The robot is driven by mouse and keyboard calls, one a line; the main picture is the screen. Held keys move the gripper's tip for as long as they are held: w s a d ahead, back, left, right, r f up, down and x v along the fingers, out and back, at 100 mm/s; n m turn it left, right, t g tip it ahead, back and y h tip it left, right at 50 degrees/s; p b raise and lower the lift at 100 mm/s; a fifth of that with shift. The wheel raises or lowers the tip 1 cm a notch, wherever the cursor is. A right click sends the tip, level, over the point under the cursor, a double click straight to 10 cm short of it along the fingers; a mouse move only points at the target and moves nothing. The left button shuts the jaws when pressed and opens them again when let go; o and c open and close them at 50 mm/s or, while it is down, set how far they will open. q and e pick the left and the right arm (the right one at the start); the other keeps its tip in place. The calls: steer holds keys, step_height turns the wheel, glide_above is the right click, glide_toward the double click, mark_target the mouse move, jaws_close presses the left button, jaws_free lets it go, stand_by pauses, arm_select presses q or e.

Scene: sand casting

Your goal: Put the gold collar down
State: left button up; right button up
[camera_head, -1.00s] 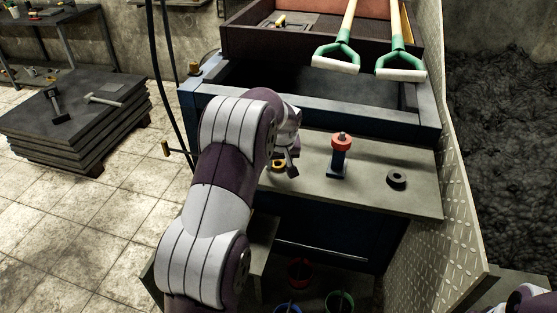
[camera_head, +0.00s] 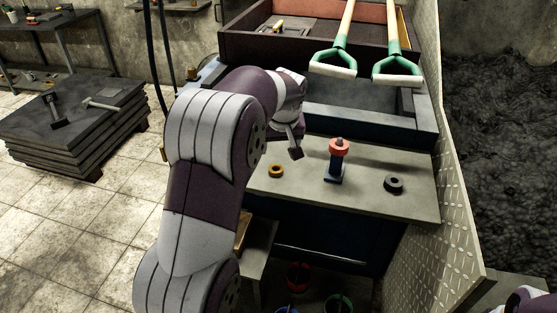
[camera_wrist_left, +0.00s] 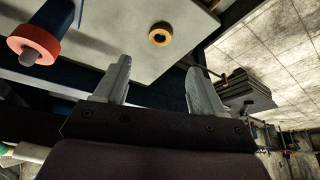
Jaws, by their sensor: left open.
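The gold collar (camera_head: 276,171) lies flat on the grey bench top (camera_head: 400,207), near its left end. It also shows in the left wrist view (camera_wrist_left: 160,34), beyond the fingertips and apart from them. My left gripper (camera_head: 296,153) is open and empty, above the bench and behind the collar. Its two spread fingers show in the left wrist view (camera_wrist_left: 157,78) with nothing between them. Only a bit of my right arm shows at the lower right corner of the head view; its gripper is out of view.
A blue post with a red collar (camera_head: 339,147) stands upright right of the gold collar. A black ring (camera_head: 393,184) lies further right. Red (camera_head: 298,275) and green (camera_head: 338,304) buckets stand below. The bench front is clear.

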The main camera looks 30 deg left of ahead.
arm_select(q)
steer(key=s+d+f+m+g+h, duration=0.1)
steer(key=s+d+f+m, duration=0.2)
steer(key=s, duration=0.8)
steer(key=s+d+f+m+g+h, duration=0.1)
steer(key=s+d+f+m, duration=0.3)
steer(key=s+d+f, duration=0.3)
steer(key=s+d, duration=0.3)
steer(key=s, duration=0.2)
steer(key=shift+d+f+h, duration=0.2)
steer(key=shift+f+h, duration=0.2)
